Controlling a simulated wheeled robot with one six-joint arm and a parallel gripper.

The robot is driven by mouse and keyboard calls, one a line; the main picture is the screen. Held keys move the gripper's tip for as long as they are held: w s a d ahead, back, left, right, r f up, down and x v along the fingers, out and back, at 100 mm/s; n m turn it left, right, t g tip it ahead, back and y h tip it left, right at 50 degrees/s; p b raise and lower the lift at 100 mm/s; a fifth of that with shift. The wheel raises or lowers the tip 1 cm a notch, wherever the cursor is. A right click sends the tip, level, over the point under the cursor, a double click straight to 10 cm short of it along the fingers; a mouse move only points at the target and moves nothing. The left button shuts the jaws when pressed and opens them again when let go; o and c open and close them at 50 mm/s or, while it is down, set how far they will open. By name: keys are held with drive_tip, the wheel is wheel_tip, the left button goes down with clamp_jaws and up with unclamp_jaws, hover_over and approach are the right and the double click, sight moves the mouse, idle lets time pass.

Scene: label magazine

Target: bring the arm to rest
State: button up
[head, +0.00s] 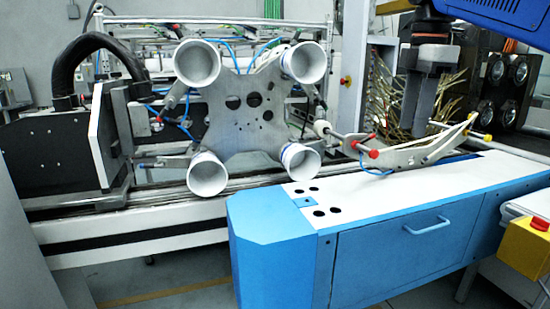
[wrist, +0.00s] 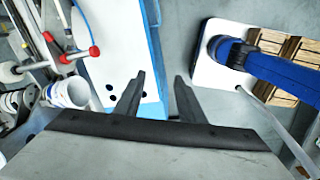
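My gripper (head: 416,122) hangs at the upper right of the head view, fingers pointing down, above the far right part of the white-topped blue cabinet (head: 400,205). In the wrist view my gripper (wrist: 160,82) has its two dark fingers apart, with nothing between them. Past the fingers lie the cabinet's white top (wrist: 108,45), its blue edge and grey floor. No held thing shows. A blue part of my arm shows at the top right of the head view.
A grey plate with several white cups (head: 250,108) stands at the left behind the cabinet. A metal lever with red and yellow knobs (head: 420,152) lies over the cabinet's back edge, near my gripper. A yellow box with a red button (head: 526,250) is at the right. Most of the cabinet top is clear.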

drive_tip(key=s+f+m+t, duration=0.1)
drive_tip(key=s+f+m, duration=0.5)
drive_tip(key=f, duration=0.6)
drive_tip(key=s+f+m+t, duration=0.1)
drive_tip(key=s+f+m, duration=0.5)
drive_tip(key=f, duration=0.6)
drive_tip(key=s+f+m+t, duration=0.2)
drive_tip(key=s+f+m, duration=0.4)
drive_tip(key=f, duration=0.6)
drive_tip(key=shift+s, duration=0.3)
drive_tip(key=shift+c, duration=0.2)
